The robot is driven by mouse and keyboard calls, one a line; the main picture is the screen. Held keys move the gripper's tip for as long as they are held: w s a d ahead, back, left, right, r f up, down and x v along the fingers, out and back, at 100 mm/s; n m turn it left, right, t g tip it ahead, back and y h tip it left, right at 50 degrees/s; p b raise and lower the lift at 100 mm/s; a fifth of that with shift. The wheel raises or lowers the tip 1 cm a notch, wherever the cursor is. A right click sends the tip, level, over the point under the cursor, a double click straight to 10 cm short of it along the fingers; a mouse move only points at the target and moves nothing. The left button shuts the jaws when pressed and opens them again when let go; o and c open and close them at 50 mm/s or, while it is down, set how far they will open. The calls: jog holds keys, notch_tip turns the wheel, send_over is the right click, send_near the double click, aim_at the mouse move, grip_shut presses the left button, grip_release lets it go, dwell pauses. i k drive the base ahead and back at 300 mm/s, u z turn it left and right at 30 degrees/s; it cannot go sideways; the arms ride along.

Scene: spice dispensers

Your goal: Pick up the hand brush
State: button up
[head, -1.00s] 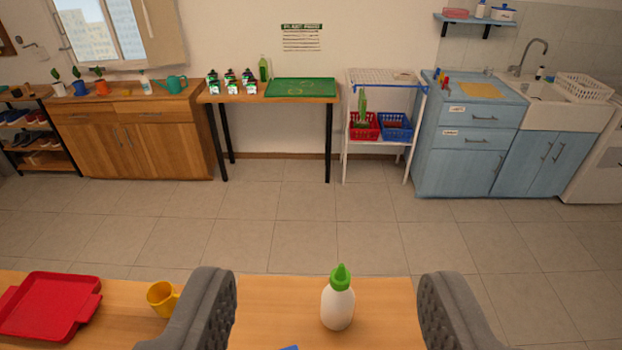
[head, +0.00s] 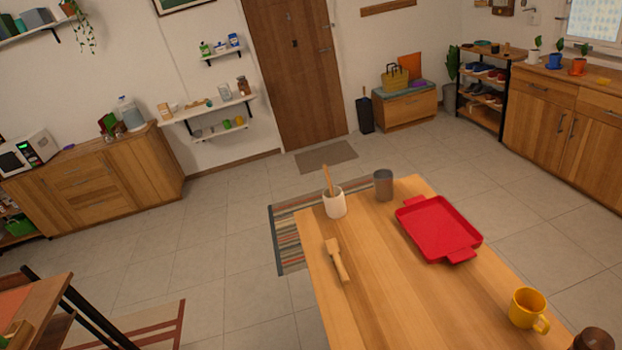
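A small tan wooden tool with a wide head and a narrow handle, which looks like the hand brush (head: 336,259), lies on the wooden table (head: 385,290) near its left edge. Its wide head points away from me and its handle towards me. It lies apart from the other things on the table. Its bristles cannot be made out. My gripper is not in view now, so its fingers and anything between them are hidden.
Behind the brush stand a white pot (head: 335,205) with a wooden utensil and a grey cup (head: 383,185). To the right are a red tray (head: 438,230), a yellow mug (head: 526,309) and a dark brown object (head: 594,340). The table's middle is clear.

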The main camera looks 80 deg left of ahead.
aim_at(333, 250)
jog(key=u, duration=1.3)
jog(key=k, duration=0.65)
jog(key=u, duration=0.45)
jog(key=i, duration=0.5)
jog(key=z, duration=0.05)
